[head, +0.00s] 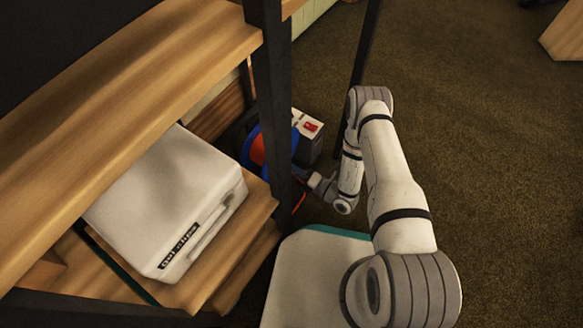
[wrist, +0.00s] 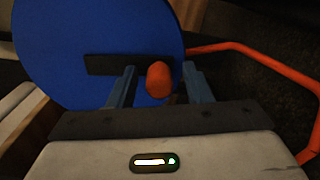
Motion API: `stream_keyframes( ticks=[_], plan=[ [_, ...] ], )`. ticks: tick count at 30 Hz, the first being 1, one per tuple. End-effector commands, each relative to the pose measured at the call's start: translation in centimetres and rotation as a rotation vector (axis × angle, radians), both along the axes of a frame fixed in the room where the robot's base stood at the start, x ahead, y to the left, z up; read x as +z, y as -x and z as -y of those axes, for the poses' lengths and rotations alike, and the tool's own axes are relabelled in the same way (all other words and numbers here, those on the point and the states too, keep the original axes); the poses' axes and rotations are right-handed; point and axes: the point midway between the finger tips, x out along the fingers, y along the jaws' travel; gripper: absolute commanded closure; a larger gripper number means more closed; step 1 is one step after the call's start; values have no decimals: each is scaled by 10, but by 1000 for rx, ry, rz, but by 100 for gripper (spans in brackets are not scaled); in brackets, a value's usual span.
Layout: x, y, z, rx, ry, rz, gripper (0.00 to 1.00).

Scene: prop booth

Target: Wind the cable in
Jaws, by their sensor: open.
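The cable reel shows as a blue disc (wrist: 60,40) filling the upper left of the wrist view. In the head view its blue and orange side (head: 256,150) is partly hidden behind a dark shelf post. A dark crank bar (wrist: 100,65) lies across the disc, with a rounded orange-red knob (wrist: 158,80) at its right end. My gripper (wrist: 160,88) is open, with one blue-grey finger on each side of the knob and visible gaps between. An orange cable or tube (wrist: 255,50) bends down the right of the wrist view; I cannot tell which.
A dark shelf post (head: 272,100) stands close to the reel and my arm. A white case (head: 165,205) sits on the wooden shelf at left. A box with a red switch (head: 311,127) stands behind the reel. Carpet (head: 490,180) on the right is clear.

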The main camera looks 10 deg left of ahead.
Motion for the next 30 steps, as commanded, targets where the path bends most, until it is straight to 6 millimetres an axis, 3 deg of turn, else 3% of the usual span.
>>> stream_keyframes(
  ticks=[7,21,30],
  plan=[
    [1,2,8,-3,0,-2,55],
    [2,23,67,-3,0,-2,55],
    [0,25,73,-1,1,0,55]
  ],
)
